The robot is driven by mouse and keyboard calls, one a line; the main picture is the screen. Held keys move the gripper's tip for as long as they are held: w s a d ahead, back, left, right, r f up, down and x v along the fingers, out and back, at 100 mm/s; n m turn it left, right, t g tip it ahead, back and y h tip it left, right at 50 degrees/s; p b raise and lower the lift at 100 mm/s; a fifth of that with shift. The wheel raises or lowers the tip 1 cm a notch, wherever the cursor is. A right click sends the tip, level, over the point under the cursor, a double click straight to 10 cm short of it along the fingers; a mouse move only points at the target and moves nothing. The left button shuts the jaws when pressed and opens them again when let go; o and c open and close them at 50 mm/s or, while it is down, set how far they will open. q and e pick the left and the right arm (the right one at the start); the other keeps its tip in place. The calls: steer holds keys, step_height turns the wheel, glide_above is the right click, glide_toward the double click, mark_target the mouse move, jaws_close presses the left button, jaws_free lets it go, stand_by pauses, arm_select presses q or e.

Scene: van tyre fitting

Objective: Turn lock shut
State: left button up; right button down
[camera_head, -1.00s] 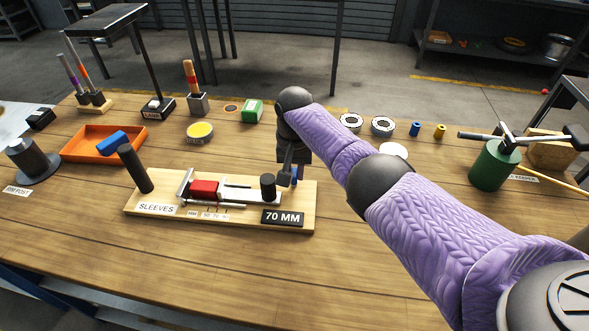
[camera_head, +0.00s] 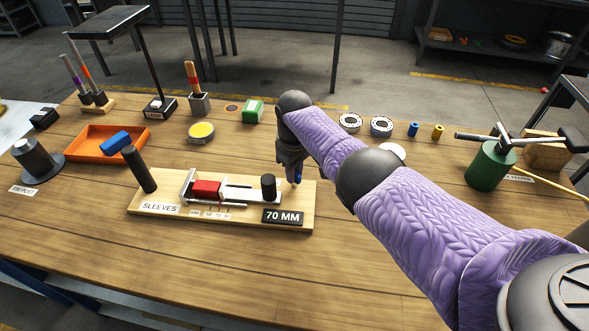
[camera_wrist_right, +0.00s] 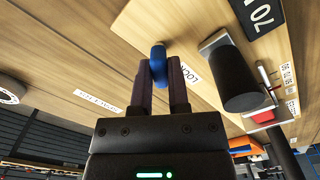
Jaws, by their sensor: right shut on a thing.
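The blue lock knob (camera_wrist_right: 158,66) shows in the right wrist view beside a label reading LOCK (camera_wrist_right: 190,74). My right gripper (camera_wrist_right: 160,78) is shut on it, with one dark finger on each side. In the head view my right gripper (camera_head: 291,172) points down at the right end of the wooden sleeves board (camera_head: 165,203). A bit of the blue knob (camera_head: 297,174) shows at its fingertips; the rest is hidden. I cannot tell how far the lock is turned. My left gripper is not in view.
The board carries a red block (camera_head: 206,189), a short black post (camera_head: 268,187) close to my gripper, and a 70 MM plate (camera_head: 283,217). A tall dark cylinder (camera_head: 139,170) stands at its left end. An orange tray (camera_head: 90,151) is behind. The front table is clear.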

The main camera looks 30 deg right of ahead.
steer(key=n, duration=0.3)
steer(key=shift+n, duration=2.1)
steer(key=c, duration=0.6)
jaws_free()
step_height(320, 180, up, 10)
steer(key=p, duration=0.5)
steer(key=shift+f, duration=0.1)
